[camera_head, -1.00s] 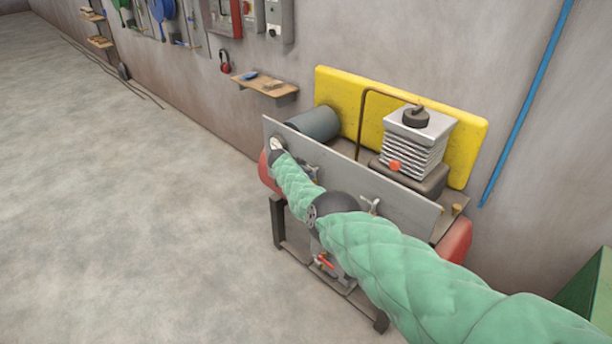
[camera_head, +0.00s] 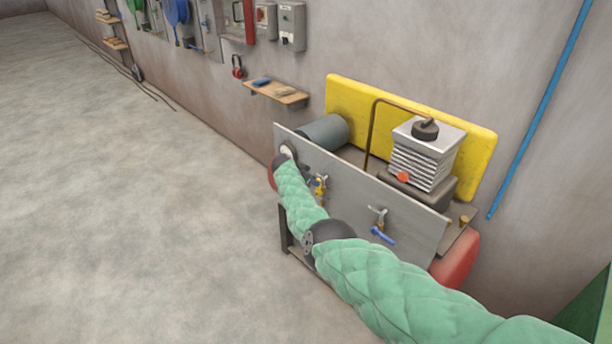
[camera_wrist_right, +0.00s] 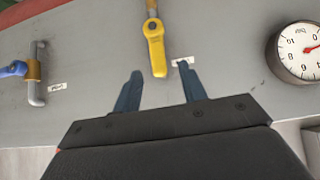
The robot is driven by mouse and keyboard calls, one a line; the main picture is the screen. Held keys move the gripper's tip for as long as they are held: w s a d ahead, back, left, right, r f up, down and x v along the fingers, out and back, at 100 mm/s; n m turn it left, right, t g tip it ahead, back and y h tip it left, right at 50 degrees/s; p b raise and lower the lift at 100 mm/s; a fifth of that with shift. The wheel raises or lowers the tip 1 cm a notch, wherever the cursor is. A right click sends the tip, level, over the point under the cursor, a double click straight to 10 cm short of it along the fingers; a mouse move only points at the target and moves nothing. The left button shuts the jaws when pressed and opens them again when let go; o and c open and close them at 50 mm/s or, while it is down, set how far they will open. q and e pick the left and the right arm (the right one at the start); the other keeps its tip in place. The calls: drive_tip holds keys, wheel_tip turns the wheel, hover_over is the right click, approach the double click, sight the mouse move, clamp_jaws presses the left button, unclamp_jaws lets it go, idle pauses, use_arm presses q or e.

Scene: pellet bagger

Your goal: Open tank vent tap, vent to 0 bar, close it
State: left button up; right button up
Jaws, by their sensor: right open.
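In the right wrist view, a tap with a yellow lever (camera_wrist_right: 155,48) stands on the grey panel (camera_wrist_right: 90,35). My right gripper (camera_wrist_right: 160,68) is open, with its two dark fingers on either side of the lever's free end; I cannot tell how deep the lever sits between them. A pressure gauge (camera_wrist_right: 297,62) marked bar is at the right edge, cut off; its red needle points toward the right, close to the 0. The yellow tap also shows in the head view (camera_head: 320,186). My left gripper is not in view.
A second tap with a blue handle (camera_head: 383,236) is on the same panel; it also shows in the wrist view (camera_wrist_right: 14,69), with a small label beside it. Behind the panel are a finned compressor head (camera_head: 420,165) and a yellow guard (camera_head: 350,100). Floor at left is clear.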

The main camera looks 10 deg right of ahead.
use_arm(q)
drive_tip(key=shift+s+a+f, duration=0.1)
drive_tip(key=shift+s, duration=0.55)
use_arm(e)
drive_tip(key=shift+v, duration=1.8)
